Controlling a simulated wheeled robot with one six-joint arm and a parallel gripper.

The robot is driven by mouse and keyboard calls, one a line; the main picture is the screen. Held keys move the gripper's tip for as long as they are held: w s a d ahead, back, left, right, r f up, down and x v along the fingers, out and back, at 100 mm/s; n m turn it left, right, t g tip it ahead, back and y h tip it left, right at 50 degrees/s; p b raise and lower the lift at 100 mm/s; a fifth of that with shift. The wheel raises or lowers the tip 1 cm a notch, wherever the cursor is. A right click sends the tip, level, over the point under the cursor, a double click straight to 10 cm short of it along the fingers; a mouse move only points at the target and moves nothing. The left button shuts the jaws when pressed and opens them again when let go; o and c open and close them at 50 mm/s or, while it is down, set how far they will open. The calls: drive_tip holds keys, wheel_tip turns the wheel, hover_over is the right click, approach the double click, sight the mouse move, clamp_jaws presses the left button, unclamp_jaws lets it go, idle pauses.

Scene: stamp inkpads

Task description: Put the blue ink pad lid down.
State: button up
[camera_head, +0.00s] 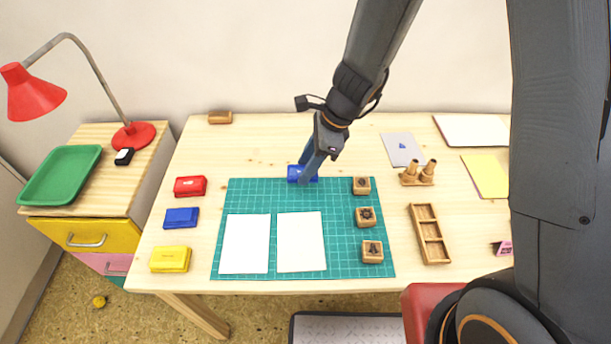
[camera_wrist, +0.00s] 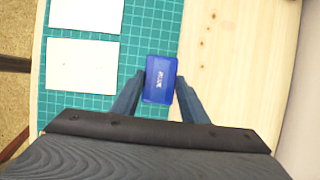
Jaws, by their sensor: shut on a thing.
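The blue ink pad lid (camera_head: 294,174) is at the far edge of the green cutting mat, held between the fingers of my gripper (camera_head: 306,178). A blue ink pad (camera_head: 181,218) sits left of the mat, between the red pad (camera_head: 190,186) and the yellow pad (camera_head: 171,259).
The green mat (camera_head: 262,197) bears two white sheets (camera_head: 245,244) and several wooden stamps (camera_head: 364,217) on its right. A wooden tray (camera_head: 417,222) and stamp holder (camera_head: 417,175) stand further right. Bare table (camera_head: 258,145) lies behind the mat, with a small wooden block (camera_head: 220,117).

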drive_tip(key=shift+f, duration=2.1)
drive_tip(key=o, duration=1)
drive_tip(key=shift+f+b, duration=0.1)
drive_tip(key=shift+b, duration=0.2)
drive_tip(key=shift+o, duration=0.2)
drive_tip(key=p+v, duration=0.1)
drive_tip(key=v, duration=1.1)
drive_tip(key=s+d+r+n+h, duration=0.2)
drive_tip(key=s+d+n, duration=0.3)
drive_tip(key=d+n, duration=0.3)
drive_tip(key=s+d+r+n+t+h, duration=0.1)
drive_tip(key=s+d+r+n+h, duration=0.1)
drive_tip(key=s+d+n, duration=0.3)
drive_tip(key=d+n, duration=0.4)
drive_tip(key=shift+s+r+n, duration=0.15)
drive_tip(key=shift+r+n, duration=0.1)
drive_tip(key=shift+n, duration=0.05)
